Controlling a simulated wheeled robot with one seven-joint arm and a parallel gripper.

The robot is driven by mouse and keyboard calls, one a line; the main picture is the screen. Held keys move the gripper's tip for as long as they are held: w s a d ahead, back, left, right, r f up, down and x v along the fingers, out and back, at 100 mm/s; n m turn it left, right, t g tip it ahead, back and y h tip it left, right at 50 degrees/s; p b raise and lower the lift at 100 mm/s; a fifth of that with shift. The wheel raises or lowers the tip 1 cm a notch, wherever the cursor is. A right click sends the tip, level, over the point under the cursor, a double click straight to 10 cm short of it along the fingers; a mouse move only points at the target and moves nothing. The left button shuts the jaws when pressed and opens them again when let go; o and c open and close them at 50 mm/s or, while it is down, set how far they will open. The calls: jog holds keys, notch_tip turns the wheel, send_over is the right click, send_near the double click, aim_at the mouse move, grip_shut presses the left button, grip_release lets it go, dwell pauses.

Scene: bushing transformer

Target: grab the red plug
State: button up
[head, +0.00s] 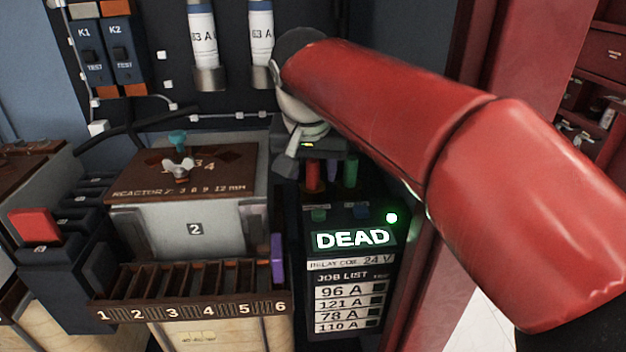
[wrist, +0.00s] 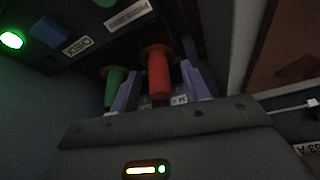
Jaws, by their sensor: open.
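The red plug (head: 313,176) stands upright in the top of the dark panel, below the end of my arm in the head view. In the wrist view the red plug (wrist: 159,76) lies between the two pale purple fingers of my gripper (wrist: 161,82). The fingers are open, one on each side of it, with a visible gap on the right; I cannot tell whether the left finger touches it. A green plug (wrist: 115,88) is just beyond the left finger. It also shows in the head view (head: 351,171).
The panel has a lit "DEAD" display (head: 353,238), a green lamp (head: 391,218) and a job list. The grey reactor box (head: 190,229) stands to the left, behind a numbered slotted rack (head: 190,284). A red upright is at the right.

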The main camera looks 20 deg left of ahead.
jog(key=shift+w+f, duration=0.1)
jog(key=shift+f, duration=0.15)
grip_shut()
jog(key=shift+r, duration=0.15)
